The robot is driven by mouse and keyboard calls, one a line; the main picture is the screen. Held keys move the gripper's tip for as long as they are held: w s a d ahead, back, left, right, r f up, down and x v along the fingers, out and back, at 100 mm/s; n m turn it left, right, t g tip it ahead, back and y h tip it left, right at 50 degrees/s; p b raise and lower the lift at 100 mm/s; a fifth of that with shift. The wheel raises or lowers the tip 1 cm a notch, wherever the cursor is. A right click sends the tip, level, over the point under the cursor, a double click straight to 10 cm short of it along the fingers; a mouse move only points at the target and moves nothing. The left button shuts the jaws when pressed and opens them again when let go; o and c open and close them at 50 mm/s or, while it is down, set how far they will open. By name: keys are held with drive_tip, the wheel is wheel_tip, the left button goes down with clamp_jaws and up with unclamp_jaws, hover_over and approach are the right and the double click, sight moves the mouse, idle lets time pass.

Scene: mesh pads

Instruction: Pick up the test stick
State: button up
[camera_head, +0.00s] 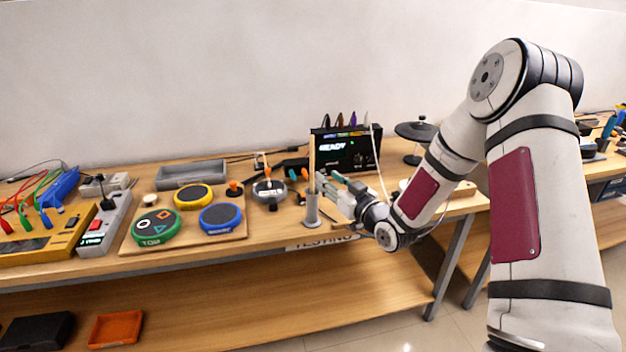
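The test stick (312,163) looks like a thin wooden rod with a dark tip. It stands upright in a grey cylindrical holder (312,212) near the table's front edge. My gripper (328,182) is just right of the stick, at about the height of its lower half, with its fingers pointing left toward it. The fingers look parted, but they are small and overlap the stick's edge in this view. I cannot tell whether they touch it.
A black display box reading READY (345,147) stands behind the gripper. A wooden board (165,231) with green, yellow and blue round pads lies to the left. A lower shelf (250,305) runs below.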

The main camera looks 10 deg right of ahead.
sight(313, 167)
drive_tip(key=x, duration=1)
drive_tip(key=shift+d+f, duration=0.15)
drive_tip(key=shift+f, duration=0.05)
drive_tip(key=shift+c, duration=0.4)
clamp_jaws()
